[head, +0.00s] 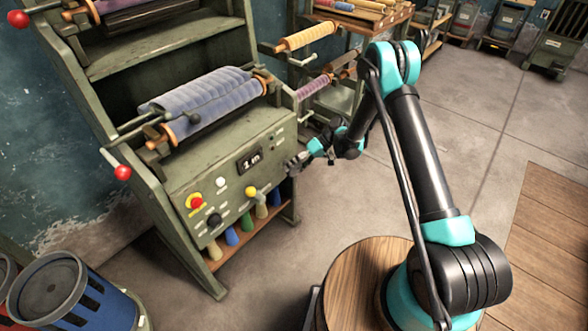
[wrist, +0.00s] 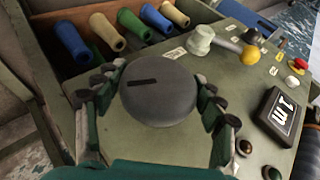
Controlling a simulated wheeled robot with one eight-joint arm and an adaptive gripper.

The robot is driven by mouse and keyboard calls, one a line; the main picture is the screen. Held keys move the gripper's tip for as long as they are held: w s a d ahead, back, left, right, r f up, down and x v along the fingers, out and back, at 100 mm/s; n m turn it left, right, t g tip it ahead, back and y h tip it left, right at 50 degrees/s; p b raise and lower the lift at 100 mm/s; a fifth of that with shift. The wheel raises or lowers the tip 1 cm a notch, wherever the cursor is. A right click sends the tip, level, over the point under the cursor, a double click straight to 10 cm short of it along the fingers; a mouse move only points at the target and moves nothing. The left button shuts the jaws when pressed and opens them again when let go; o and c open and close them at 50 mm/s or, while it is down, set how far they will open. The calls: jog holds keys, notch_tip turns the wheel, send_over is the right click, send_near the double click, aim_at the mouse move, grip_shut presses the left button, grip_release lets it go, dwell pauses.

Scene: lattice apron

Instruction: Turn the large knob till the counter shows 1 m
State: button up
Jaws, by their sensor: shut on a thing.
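The large knob (wrist: 158,100) is a grey disc with a dark line on its face, and it stands out from the green control panel. In the wrist view my gripper (wrist: 161,85) has its jointed fingers closed on both sides of it. In the head view my gripper (head: 297,164) is at the right end of the panel, and its fingers largely hide the knob. The counter (head: 249,160) is a black box with white characters reading 1 m. It also shows in the wrist view (wrist: 281,117), where it reads 1 m.
A yellow ball-ended lever (head: 251,191) and a red button (head: 196,202) are on the panel. Coloured cones (head: 232,236) stand on the shelf beneath. A blue fabric roll (head: 205,100) lies above the panel. A blue bin (head: 68,290) stands at lower left.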

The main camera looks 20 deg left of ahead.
jog(key=shift+m+g+y, duration=0.5)
jog(key=shift+g+y, duration=0.5)
jog(key=shift+g, duration=0.5)
jog(key=o, duration=1.2)
jog(key=v, duration=1.2)
jog(key=shift+f, duration=0.15)
jog(key=shift+w, duration=0.1)
